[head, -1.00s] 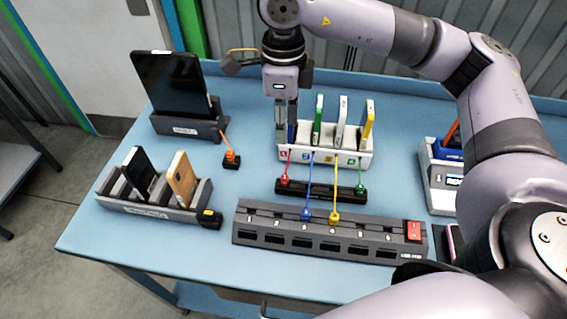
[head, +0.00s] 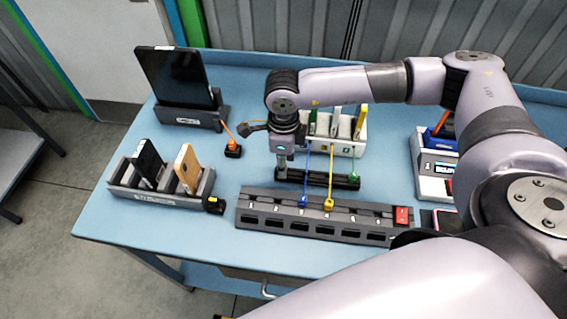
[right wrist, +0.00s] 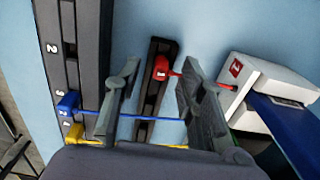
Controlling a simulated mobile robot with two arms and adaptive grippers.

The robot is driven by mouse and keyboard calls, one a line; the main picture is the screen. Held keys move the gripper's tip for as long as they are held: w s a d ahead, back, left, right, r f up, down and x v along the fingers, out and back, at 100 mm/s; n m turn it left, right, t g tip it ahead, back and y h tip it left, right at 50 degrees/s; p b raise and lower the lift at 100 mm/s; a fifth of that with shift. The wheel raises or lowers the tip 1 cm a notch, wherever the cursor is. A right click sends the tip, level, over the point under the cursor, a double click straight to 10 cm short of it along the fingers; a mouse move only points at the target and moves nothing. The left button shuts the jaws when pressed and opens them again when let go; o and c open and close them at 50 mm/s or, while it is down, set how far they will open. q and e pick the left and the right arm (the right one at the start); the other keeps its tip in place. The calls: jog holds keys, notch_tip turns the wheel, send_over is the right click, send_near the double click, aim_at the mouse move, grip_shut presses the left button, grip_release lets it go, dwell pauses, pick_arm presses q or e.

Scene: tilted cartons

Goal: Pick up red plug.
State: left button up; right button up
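The red plug (right wrist: 161,68) sits at one end of a narrow black holder strip (right wrist: 158,100) in the right wrist view. A red cable runs from it to the white box at the right. My right gripper (right wrist: 160,80) is open, with one finger on each side of the strip and the red plug between them in the picture. I cannot tell if either finger touches it. In the head view my right gripper (head: 282,172) points down at the left end of the black strip (head: 332,182) and hides the red plug. My left gripper is not in view.
A blue plug (head: 304,202) and a yellow plug (head: 329,204) are in the grey hub (head: 270,222). Their cables pass close to my right gripper. A green plug (head: 353,177) is on the strip's right. The white card stand (head: 348,149) is just behind.

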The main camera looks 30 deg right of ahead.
jog(key=shift+w+f, duration=0.1)
jog(key=shift+f, duration=0.85)
grip_shut()
